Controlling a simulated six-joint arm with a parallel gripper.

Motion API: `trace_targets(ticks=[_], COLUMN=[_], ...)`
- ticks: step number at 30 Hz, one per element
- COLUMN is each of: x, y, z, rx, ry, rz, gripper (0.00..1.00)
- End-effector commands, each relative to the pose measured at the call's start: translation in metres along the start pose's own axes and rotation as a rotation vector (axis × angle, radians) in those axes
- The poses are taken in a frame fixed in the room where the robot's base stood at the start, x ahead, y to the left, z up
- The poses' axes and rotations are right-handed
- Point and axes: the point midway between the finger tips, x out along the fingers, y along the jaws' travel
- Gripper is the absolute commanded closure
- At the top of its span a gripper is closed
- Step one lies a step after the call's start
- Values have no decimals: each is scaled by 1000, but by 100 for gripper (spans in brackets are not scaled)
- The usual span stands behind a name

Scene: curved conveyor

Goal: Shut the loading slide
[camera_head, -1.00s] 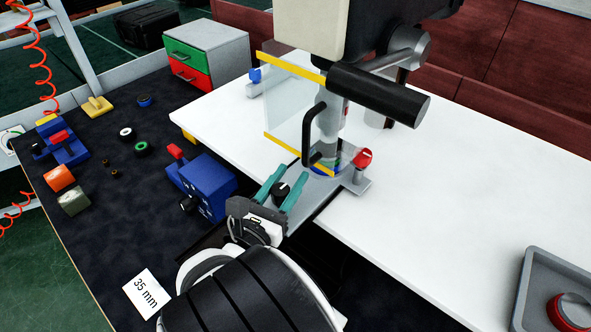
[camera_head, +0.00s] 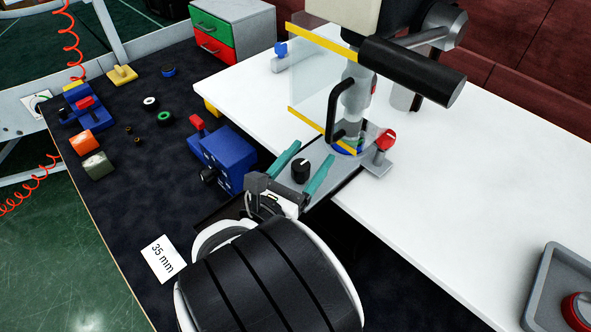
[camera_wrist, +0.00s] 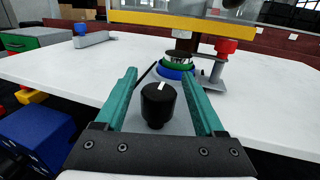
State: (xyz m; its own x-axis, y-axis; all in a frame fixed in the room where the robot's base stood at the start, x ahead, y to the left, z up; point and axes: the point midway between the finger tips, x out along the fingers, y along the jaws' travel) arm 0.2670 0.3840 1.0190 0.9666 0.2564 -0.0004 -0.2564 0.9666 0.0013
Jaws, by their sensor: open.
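The loading slide is a flat grey plate (camera_head: 328,184) with an upright black knob (camera_head: 300,171) on its near end. Its far end runs toward blue and green rings under the press; the wrist view shows these rings (camera_wrist: 178,70). My gripper (camera_head: 315,150) is open, with a teal finger on either side of the knob. In the wrist view the knob (camera_wrist: 158,105) stands between the fingers, with gaps on both sides. The knob has a white mark on top. The slide's underside is hidden.
A clear guard with yellow edges (camera_head: 322,122) and a black handle stands over the far end. A red knob (camera_head: 385,138) is beside it. A blue box (camera_head: 228,155) sits close left of my gripper. The white table (camera_head: 450,200) is clear at right, up to a grey tray (camera_head: 545,285).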

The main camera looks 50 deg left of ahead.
Motion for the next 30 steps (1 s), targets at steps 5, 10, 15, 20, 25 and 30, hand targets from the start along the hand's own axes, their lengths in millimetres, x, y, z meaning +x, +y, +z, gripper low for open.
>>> trace_targets(ticks=[5, 10, 15, 20, 25, 30], x=[-41, -84, -121, -141, -146, -146], y=[2, 1, 0, 0, -1, -1], z=[0, 0, 0, 0, 0, 0], rx=[-1, 0, -2, 0, -1, -1], ry=[0, -1, -1, -1, -1, -1], rz=[7, 6, 4, 1, -1, -1], gripper=[29, 29, 29, 29, 29, 29])
